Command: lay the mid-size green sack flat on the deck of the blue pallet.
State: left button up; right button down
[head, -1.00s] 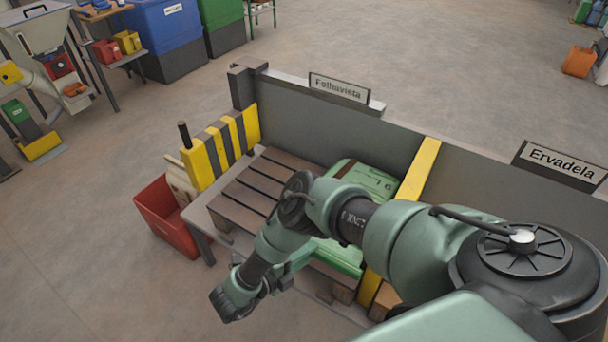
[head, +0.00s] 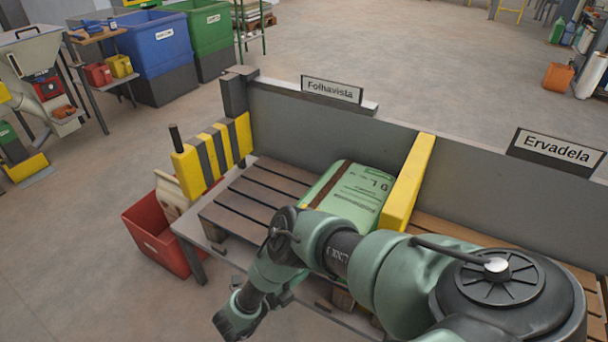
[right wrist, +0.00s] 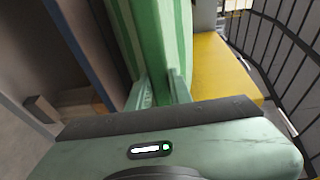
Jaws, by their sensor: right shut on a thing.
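A green sack (head: 360,190) with a dark brown stripe and printed lettering lies on a brown slatted pallet (head: 240,198) in the Folhavista bay, against the yellow divider. My right arm crosses in front and covers its near part. In the right wrist view the gripper (right wrist: 162,88) is shut on a green striped sack (right wrist: 150,40), with a finger on each side. I cannot tell for sure that this is the same sack. My left gripper is not in view. No blue pallet shows.
The yellow divider (head: 410,185) stands right of the sack; a striped yellow-black guard (head: 212,150) stands at the left. A grey wall closes the back. A red bin (head: 150,240) stands left on the floor. A wire mesh (right wrist: 285,50) shows in the wrist view.

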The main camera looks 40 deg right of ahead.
jog(key=c, duration=1.2)
grip_release()
jog(key=a, duration=0.7)
jog(key=shift+a+r, duration=0.15)
jog(key=shift+a, duration=0.2)
